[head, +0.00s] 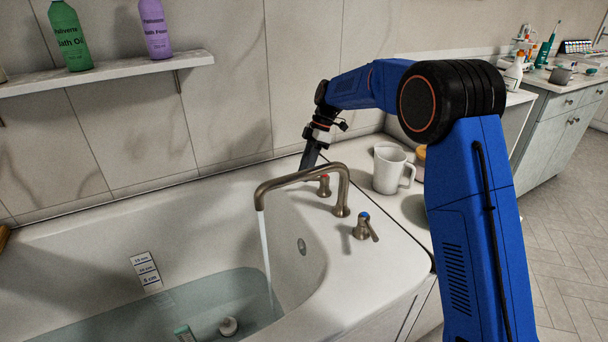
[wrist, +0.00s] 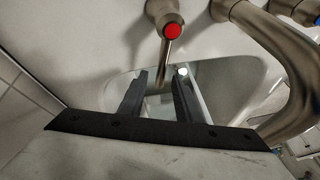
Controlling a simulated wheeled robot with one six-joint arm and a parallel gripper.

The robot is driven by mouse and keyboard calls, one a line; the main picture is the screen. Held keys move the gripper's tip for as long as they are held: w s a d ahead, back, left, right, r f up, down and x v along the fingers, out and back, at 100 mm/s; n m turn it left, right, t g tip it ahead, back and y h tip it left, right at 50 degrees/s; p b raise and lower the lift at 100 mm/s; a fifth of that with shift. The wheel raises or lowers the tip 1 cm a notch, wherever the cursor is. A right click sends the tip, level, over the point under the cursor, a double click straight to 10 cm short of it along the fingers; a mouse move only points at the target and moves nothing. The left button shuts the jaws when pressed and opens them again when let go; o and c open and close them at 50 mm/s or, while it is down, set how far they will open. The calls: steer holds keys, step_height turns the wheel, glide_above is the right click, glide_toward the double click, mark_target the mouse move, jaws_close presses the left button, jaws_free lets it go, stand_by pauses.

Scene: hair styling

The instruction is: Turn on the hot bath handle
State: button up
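The hot bath handle (head: 324,186) has a red cap and stands on the tub rim behind the spout. In the wrist view the hot handle (wrist: 172,32) shows its thin lever pointing down the picture, its end between or just beyond my fingertips; I cannot tell whether they touch. My gripper (head: 309,160) is just behind the hot handle in the head view, pointing down. In the wrist view my gripper (wrist: 161,76) is open, with a clear gap between its two dark fingers.
The curved spout (head: 300,175) pours water into the part-filled bathtub (head: 200,215). The blue-capped cold handle (head: 365,228) stands in front of the spout. A white mug (head: 388,172) is to the right. A shelf (head: 110,75) with bottles is on the wall.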

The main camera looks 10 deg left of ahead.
steer(key=v, duration=1.5)
steer(key=shift+w+r, duration=0.15)
steer(key=shift+r, duration=0.2)
steer(key=shift+d, duration=0.15)
